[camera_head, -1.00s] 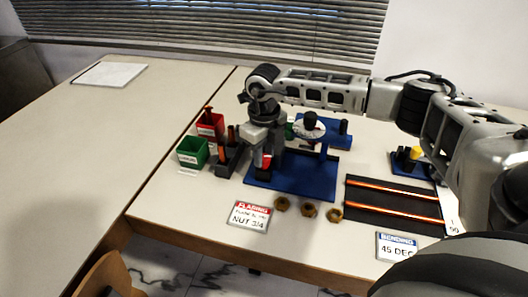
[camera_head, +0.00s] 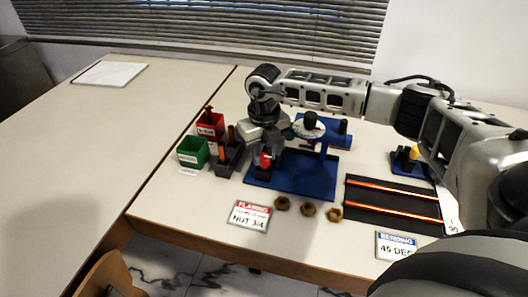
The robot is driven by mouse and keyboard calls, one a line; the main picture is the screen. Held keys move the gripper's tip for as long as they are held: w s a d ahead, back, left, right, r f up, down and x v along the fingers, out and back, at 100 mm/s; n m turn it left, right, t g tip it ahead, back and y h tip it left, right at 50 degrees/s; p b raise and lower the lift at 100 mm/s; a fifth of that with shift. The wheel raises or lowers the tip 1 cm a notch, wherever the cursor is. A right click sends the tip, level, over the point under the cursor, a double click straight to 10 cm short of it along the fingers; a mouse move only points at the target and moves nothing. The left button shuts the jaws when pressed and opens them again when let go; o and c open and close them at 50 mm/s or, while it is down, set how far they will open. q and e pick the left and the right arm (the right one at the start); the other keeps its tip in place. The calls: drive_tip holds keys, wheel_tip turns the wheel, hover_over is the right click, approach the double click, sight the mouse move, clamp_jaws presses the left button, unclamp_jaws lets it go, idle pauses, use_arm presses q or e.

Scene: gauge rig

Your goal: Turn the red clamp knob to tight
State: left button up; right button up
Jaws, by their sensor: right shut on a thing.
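The red clamp knob (camera_head: 265,160) stands at the left side of the blue base plate (camera_head: 300,182) of the rig, with a dark part below it. My right gripper (camera_head: 267,152) reaches down over it from above and is shut on the knob. The gripper body and wrist hide the top of the knob and part of the rig behind. The knob's markings are too small to read. My left gripper is out of the picture.
Green (camera_head: 193,152) and red (camera_head: 210,125) bins and a dark tool holder (camera_head: 229,158) stand left of the rig. Several brass nuts (camera_head: 308,210) and a flaring card (camera_head: 249,215) lie in front. A black mat (camera_head: 392,205) with copper tubes lies right. The left table is largely clear.

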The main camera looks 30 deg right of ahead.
sight(264, 156)
drive_tip(key=shift+r, duration=0.1)
drive_tip(key=o, duration=0.7)
wheel_tip(264, 156, up, 16)
drive_tip(key=shift+b, duration=0.65)
